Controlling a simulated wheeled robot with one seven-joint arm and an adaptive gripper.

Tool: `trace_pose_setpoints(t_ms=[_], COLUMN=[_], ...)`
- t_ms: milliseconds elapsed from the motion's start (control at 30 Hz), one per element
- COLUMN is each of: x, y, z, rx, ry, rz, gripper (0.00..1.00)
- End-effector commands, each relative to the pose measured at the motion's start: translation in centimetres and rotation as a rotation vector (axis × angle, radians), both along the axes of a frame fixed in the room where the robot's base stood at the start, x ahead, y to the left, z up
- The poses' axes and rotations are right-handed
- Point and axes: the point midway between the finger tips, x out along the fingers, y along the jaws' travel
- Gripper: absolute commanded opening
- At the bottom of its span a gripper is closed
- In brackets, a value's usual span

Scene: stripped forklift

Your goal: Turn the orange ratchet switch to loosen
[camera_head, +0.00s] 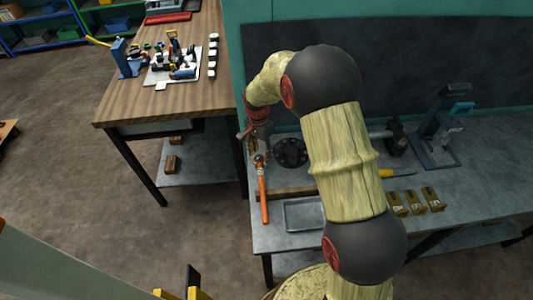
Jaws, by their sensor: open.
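The ratchet has a long orange handle (264,200) that points toward the front edge of the grey workbench (270,239). Its metal head (260,161) is at the handle's far end; the switch is too small to make out. My gripper (249,134) is open, at the end of my arm, a little beyond the ratchet head and slightly left of it. The fingers are small here, and I cannot tell whether they touch the ratchet. My arm covers the middle of the bench.
A dark round part (290,153) lies just right of the ratchet head. A shallow metal tray (304,229) is right of the handle. Several small boxes (410,202) stand farther right. A wooden table (180,100) with tools is at left. A dark panel (420,62) rises behind the bench.

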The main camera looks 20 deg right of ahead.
Motion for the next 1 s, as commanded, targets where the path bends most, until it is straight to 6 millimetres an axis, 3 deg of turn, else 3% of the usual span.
trace_pose_setpoints(t_ms=[300, 1000], x=[0.29, 0.20], y=[0.52, 0.36], z=[-0.52, -0.42], rx=[-0.005, -0.004], ry=[0.002, 0.002], rz=[0.001, 0.001], gripper=[0.42, 0.03])
